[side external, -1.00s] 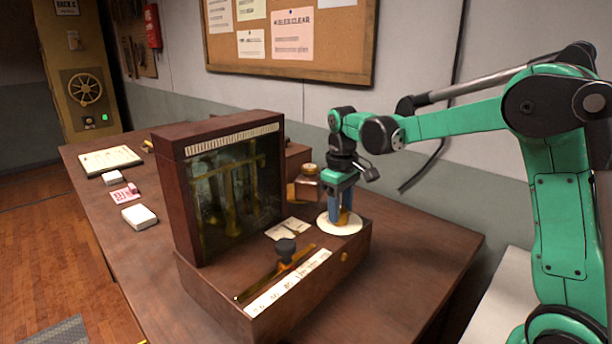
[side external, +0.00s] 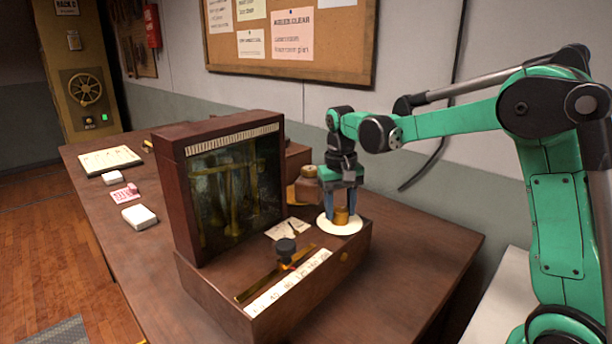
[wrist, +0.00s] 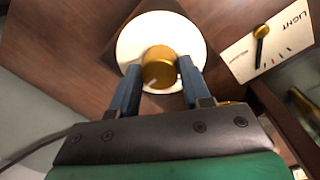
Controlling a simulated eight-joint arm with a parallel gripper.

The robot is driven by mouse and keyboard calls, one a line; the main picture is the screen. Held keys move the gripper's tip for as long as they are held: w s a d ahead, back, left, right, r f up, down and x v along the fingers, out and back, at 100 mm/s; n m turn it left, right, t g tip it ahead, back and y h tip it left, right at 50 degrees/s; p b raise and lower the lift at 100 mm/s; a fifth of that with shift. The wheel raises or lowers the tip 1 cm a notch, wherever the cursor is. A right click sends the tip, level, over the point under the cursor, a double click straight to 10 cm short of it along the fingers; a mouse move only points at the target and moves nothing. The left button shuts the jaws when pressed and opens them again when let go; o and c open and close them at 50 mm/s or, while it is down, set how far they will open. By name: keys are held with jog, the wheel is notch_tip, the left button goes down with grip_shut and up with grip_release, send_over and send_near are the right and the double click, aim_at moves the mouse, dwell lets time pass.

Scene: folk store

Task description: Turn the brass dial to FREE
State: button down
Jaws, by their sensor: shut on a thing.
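The brass dial (side external: 342,217) is a short round knob on a white disc (side external: 326,228), at the right end of the wooden cabinet's base. My gripper (side external: 341,207) points down over it, with one blue finger on each side, and is shut on the dial. In the wrist view the brass dial (wrist: 160,62) sits between the two fingertips, with a small pale mark near its lower left edge. The white disc (wrist: 133,38) shows around it. I can read no FREE lettering on the disc.
The glass-fronted wooden cabinet (side external: 178,195) rises left of my gripper. A black knob (side external: 286,247) on a brass slot stands in front. A brown jar (side external: 307,188) is close behind. A card marked LIGHT (wrist: 285,45) lies beside the dial.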

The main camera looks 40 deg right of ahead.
aim_at(339, 210)
dwell(0.3)
jog(key=shift+c, duration=2)
grip_release()
jog(key=shift+r, duration=0.1)
jog(key=shift+a+r, duration=0.1)
jog(key=shift+r, duration=2.6)
